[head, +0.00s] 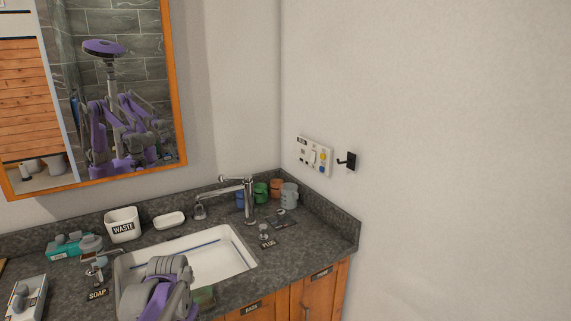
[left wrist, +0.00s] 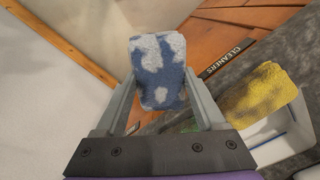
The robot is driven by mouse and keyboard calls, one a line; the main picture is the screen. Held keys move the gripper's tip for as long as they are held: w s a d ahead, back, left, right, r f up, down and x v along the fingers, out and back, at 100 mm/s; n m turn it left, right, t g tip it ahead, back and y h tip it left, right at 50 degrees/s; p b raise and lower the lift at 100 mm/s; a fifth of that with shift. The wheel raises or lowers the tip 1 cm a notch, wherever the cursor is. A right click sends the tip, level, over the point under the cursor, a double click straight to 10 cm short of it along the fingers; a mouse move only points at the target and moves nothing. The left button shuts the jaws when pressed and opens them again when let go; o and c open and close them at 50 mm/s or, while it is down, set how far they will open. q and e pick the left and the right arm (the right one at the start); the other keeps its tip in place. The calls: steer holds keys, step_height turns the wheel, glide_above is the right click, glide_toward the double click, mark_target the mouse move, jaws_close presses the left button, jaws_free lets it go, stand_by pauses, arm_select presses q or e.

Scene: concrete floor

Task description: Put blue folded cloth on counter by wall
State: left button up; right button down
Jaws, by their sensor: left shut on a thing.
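The blue folded cloth (left wrist: 158,72), blue with pale patches, is between the two fingers of my left gripper (left wrist: 160,95) in the left wrist view. The gripper is shut on it and holds it at its sides. In the head view my purple left arm covers the front of the sink, and the cloth cannot be made out there. The grey speckled counter (head: 222,288) runs along the wall (head: 440,130) and ends at the right corner. My right gripper is not in view.
A white sink (head: 235,262) and a tap (head: 248,200) are in the counter. A waste bin (head: 122,224), a soap dish (head: 169,219) and several cups (head: 289,195) stand at the back. A yellow sponge-like thing (left wrist: 260,95) lies near a white container.

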arm_select(q)
steer(key=d+f+n+p, duration=0.1)
steer(key=d+f, duration=0.5)
steer(key=f, duration=0.6)
steer(key=shift+n, duration=0.3)
steer(key=shift+s+d, duration=0.1)
